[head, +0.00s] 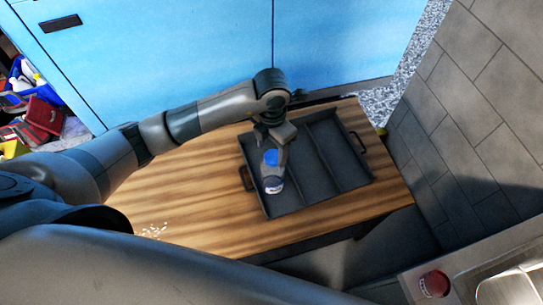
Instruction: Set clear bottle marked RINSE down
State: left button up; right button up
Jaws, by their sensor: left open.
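The clear bottle marked RINSE (272,183) has a blue cap and a pale label whose text is too small to read. It stands in the left compartment of a dark divided tray (332,200) on the wooden table. My left gripper (271,150) is open at the bottle's cap, reaching over the tray from the back. The fingers are partly hidden by the bottle and the wrist. My right gripper is not in view.
The wooden table (170,205) is mostly clear left of the tray, apart from small white bits (151,230). A tiled wall (470,120) rises on the right. A red-topped item (434,284) sits by a metal sink at lower right. Blue cabinets (170,60) stand behind.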

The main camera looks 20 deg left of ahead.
pick_arm(q)
notch_tip(320, 180, up, 7)
jog(key=b, duration=0.1)
jog(key=shift+r+b, duration=0.2)
jog(key=shift+b, duration=0.2)
dwell(0.3)
